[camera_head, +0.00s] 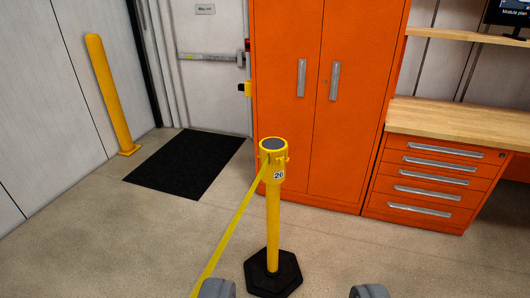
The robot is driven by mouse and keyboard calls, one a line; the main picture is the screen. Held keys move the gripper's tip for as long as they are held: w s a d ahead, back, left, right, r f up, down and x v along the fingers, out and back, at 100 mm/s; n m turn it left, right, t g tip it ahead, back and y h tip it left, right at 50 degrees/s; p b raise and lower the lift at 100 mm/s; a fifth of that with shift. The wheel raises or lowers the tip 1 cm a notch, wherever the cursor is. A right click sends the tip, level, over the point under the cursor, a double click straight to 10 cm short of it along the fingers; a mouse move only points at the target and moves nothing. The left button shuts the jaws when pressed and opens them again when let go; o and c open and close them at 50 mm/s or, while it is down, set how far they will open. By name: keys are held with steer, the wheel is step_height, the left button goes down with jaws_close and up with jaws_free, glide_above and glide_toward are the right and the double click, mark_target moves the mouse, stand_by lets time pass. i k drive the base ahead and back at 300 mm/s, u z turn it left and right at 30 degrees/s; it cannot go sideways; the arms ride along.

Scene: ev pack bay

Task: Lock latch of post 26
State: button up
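A yellow barrier post (273,225) stands upright on a black base (272,275) in the middle of the floor, ahead of my gripper. Its small number label (279,175) looks like 20 or 26; the last digit is too small to be sure. The yellow head (272,150) has a grey top and a small yellow tab at its right side; I cannot tell whether a latch there is locked. A yellow tape (237,225) runs from the head down to the lower left, out of view. My gripper (293,290) is open and empty, its two grey fingertips spread apart at the bottom edge.
An orange cabinet (290,45) stands behind the post. An orange drawer unit (425,185) with a wooden top is at the right. A grey door (210,90), black mat (187,163) and yellow bollard (108,95) are at the back left. Floor right of the post is clear.

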mark_target(280, 160)
steer(key=u, duration=0.05)
steer(key=i, duration=0.1)
steer(key=z, duration=0.05)
steer(key=k, duration=0.45)
steer(key=z, duration=0.3)
steer(key=i, duration=1.45)
steer(key=u, duration=0.4)
